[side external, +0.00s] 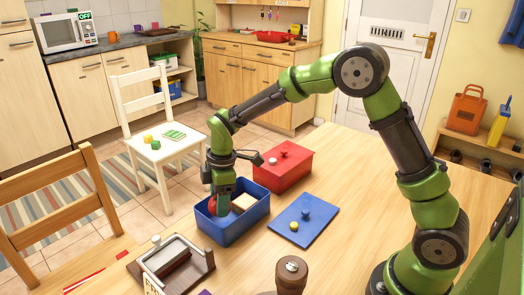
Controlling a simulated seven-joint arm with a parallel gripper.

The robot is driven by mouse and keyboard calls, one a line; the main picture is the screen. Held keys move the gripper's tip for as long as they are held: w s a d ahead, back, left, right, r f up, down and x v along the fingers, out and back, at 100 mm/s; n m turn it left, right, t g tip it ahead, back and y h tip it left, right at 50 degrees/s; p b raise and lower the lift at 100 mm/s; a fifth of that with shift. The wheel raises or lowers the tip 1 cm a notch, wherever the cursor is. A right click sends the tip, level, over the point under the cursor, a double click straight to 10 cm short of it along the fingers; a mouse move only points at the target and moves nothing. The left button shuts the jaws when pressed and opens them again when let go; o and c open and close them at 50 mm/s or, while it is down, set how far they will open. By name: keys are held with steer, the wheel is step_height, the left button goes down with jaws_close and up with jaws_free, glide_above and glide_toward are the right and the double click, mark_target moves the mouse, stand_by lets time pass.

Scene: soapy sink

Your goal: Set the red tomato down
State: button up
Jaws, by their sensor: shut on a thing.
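The red tomato (212,205) shows as a small patch of red at the left inside the open blue box (230,232). My gripper (221,206) points down into this box, shut on the tomato. My fingers hide much of the tomato, and I cannot tell whether it touches the box floor. A pale cream block (244,202) lies in the right part of the same box.
A closed red box (283,170) stands behind the blue box. A blue lid (315,228) with a small yellow ball (294,226) lies to its right. Bare table lies right of the lid.

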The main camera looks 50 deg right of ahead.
steer(key=shift+f, duration=2.8)
steer(key=shift+f, duration=0.15)
steer(key=o, duration=0.8)
